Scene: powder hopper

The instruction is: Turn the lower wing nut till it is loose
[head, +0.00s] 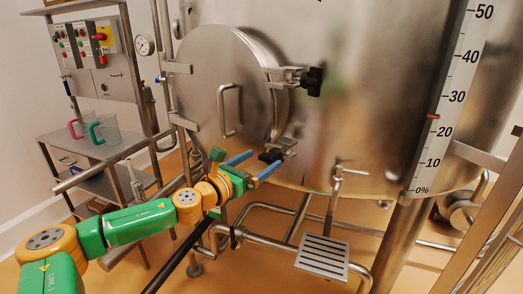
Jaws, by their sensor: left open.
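The upper wing nut (313,81), also black, sits on a similar clamp higher on the hatch's right side, clear of the gripper. My right gripper is not in view.
The hatch has a vertical handle (230,110) and hinges at its left. Below are steel pipes, a valve (338,180) and a slotted step (322,254). A shelf cart (90,145) with two jugs stands at left under a control box (95,50). A level scale (445,100) is at right.

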